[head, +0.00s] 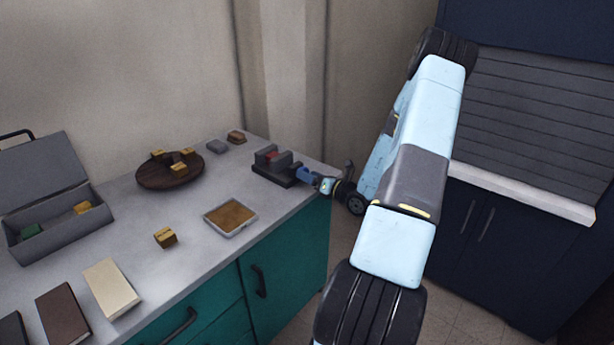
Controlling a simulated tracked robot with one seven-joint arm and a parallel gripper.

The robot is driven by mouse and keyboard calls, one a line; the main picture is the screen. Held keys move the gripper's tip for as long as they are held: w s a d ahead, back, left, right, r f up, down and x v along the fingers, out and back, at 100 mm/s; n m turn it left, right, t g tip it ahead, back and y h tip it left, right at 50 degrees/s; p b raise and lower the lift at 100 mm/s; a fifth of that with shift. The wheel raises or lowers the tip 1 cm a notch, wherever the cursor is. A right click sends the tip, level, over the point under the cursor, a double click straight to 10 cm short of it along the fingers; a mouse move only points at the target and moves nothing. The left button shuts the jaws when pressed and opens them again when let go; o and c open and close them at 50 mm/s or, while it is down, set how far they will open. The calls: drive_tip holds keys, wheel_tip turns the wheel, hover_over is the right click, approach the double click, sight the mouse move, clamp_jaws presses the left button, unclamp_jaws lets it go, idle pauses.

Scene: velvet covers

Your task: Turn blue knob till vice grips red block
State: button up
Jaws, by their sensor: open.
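A small dark grey vice (283,177) stands near the right end of the grey worktop. A red block (271,156) shows between its jaws; I cannot tell whether both jaws touch it. The blue knob (304,174) is on the vice's right side, facing the worktop's right edge. My gripper (316,179) comes in from the right, level with the knob, its fingertips at or just beside it. The gripper is open; its fingers are small here, and whether they touch the knob cannot be told.
A tray with brown contents (216,227), a yellow block (165,237) and a round wooden board (150,181) with several yellow blocks lie left of the vice. An open grey toolbox (98,222) and books (112,288) are farther left. A dark cabinet (478,257) stands at right.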

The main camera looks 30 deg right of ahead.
drive_tip(key=v, duration=1.2)
drive_tip(key=s+a+r+n+g+y, duration=0.25)
drive_tip(key=a+r+n+g, duration=0.45)
drive_tip(key=a+r+n, duration=0.35)
drive_tip(key=s+a+r+n+g+y, duration=0.25)
drive_tip(key=a+r+n+g, duration=0.5)
drive_tip(key=a+n, duration=0.45)
drive_tip(key=s+a+r+n+t+h, duration=0.3)
drive_tip(key=s+a+r+n+h, duration=0.1)
drive_tip(key=s+r+n+h, duration=0.7)
drive_tip(key=shift+s+r+n, duration=1.75)
drive_tip(key=shift+s+n, duration=0.15)
drive_tip(key=shift+n, duration=0.25)
